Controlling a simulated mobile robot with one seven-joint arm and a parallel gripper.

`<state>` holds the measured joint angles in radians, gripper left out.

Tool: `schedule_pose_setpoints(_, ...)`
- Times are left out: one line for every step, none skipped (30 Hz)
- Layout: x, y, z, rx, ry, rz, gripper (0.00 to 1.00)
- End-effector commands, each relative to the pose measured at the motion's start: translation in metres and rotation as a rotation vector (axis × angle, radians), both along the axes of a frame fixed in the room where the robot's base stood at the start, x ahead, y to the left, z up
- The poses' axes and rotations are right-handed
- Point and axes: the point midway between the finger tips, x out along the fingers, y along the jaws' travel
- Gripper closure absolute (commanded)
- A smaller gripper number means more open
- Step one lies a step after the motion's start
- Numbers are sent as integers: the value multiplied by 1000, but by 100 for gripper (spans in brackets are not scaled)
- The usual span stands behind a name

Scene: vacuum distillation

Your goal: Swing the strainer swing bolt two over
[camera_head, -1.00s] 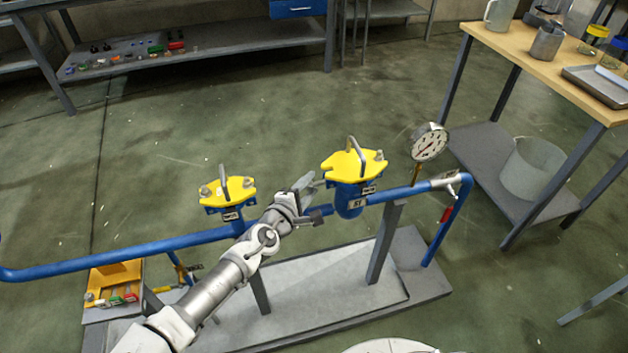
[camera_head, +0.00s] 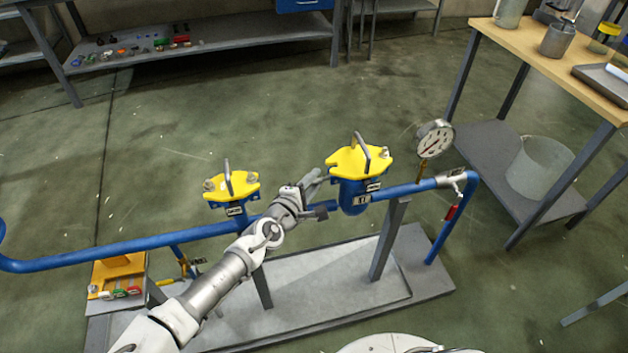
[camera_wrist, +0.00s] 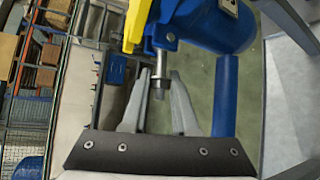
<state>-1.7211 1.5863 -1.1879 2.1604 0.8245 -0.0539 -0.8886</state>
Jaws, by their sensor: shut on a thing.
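The nearer strainer is a blue body (camera_head: 354,196) on the blue pipe, topped by a yellow cover (camera_head: 345,160) with a metal handle. My gripper (camera_head: 321,180) is at the left side of this strainer, just below the cover's edge. In the wrist view, my gripper (camera_wrist: 160,90) has its fingers shut around the lower end of a grey swing bolt (camera_wrist: 158,72). The bolt hangs from a blue lug beside the yellow cover. Another bolt (camera_head: 385,153) stands at the cover's right edge. In the head view, the held bolt is hard to make out.
A second yellow-covered strainer (camera_head: 232,187) stands on the pipe to the left, behind my arm. A pressure gauge (camera_head: 434,138) rises from the pipe on the right. A wooden-topped table (camera_head: 545,66) is at the right. Open floor lies behind the pipe.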

Motion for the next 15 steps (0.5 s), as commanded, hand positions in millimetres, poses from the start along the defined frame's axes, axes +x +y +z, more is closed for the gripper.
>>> schedule_pose_setpoints(0,0,2,4,2,-1,100)
schedule_pose_setpoints(0,0,2,8,3,0,100)
schedule_pose_setpoints(0,-1,3,14,4,-1,100)
schedule_pose_setpoints(0,-1,4,21,7,-1,100)
schedule_pose_setpoints(0,-1,5,29,10,-2,100)
schedule_pose_setpoints(0,-2,6,42,14,-3,100)
schedule_pose_setpoints(1,-2,8,54,17,-4,100)
schedule_pose_setpoints(1,-2,9,67,22,-4,100)
schedule_pose_setpoints(0,-2,11,86,28,-5,100)
schedule_pose_setpoints(1,-3,12,101,32,-5,100)
schedule_pose_setpoints(0,-3,13,119,37,-7,100)
schedule_pose_setpoints(1,-3,15,142,44,-6,100)
schedule_pose_setpoints(1,-4,16,162,50,-8,100)
schedule_pose_setpoints(1,-4,18,182,56,-8,100)
schedule_pose_setpoints(1,-4,19,211,63,-9,100)
